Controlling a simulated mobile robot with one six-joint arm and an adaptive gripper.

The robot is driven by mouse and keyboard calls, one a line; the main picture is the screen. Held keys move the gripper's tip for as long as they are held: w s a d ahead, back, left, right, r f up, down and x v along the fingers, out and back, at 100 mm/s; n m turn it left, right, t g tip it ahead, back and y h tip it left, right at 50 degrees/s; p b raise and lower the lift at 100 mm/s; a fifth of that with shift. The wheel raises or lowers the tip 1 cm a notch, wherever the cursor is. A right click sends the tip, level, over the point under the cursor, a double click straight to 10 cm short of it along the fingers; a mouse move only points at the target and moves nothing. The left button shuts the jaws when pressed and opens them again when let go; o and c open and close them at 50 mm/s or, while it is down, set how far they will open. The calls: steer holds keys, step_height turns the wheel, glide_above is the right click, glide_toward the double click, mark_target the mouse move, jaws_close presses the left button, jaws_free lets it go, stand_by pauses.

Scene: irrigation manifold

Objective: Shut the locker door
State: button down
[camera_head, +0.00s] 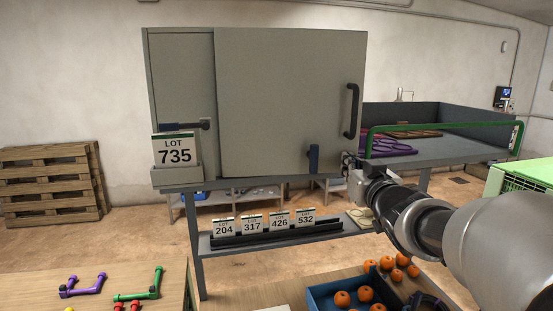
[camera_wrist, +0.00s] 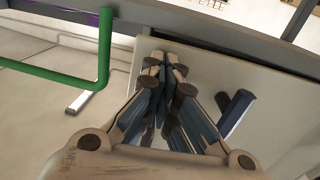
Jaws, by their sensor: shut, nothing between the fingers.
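The grey locker (camera_head: 180,80) stands on a bench, with its wide door (camera_head: 280,100) on the right part of its front. The door sits close to the body; I cannot tell whether a small gap is left. A black bar handle (camera_head: 353,110) is near its right edge, and a dark blue lever (camera_head: 314,158) points up at its lower edge. My gripper (camera_head: 348,158) is shut and empty at the door's lower right corner, right of the lever. In the wrist view the closed fingers (camera_wrist: 164,62) lie over the pale panel, with the blue lever (camera_wrist: 236,112) beside them; contact is unclear.
A LOT 735 card (camera_head: 175,150) stands in a holder at the locker's left. Several lot cards sit in a rack (camera_head: 275,233) below. A green rail (camera_head: 440,126) borders the tray bench at right; it also shows in the wrist view (camera_wrist: 104,50). Oranges and a blue crate (camera_head: 325,293) are in front.

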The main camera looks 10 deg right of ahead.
steer(key=shift+w, duration=0.1)
steer(key=shift+d, duration=0.1)
stand_by(0.3)
steer(key=w, duration=0.4)
steer(key=shift+d+r, duration=0.1)
steer(key=shift+d, duration=0.1)
steer(key=shift+s, duration=0.15)
steer(key=shift+a, duration=0.15)
